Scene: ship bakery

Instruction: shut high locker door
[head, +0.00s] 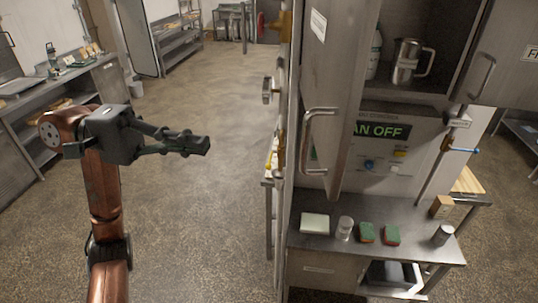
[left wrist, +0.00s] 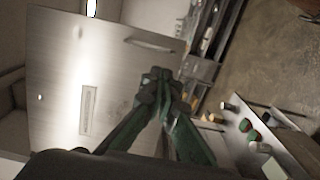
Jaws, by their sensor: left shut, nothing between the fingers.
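The high locker's left door (head: 340,80) is a grey metal panel, swung open toward me, with a bar handle (head: 318,140) near its lower edge. A second door (head: 510,55) with a handle stands open at the right. The locker interior (head: 440,20) shows between them. My left gripper (head: 205,146) is shut and empty, in the air left of the locker and apart from it. In the left wrist view its fingertips (left wrist: 160,76) are together in front of a metal door panel (left wrist: 60,85) with a bar handle (left wrist: 150,44). My right gripper is out of view.
A metal jug (head: 407,62) stands in the locker. Below, a counter (head: 320,250) holds two sponges (head: 378,234), a white block (head: 315,223) and small containers. A left bench (head: 90,75) lines the wall. The floor (head: 210,220) between is clear.

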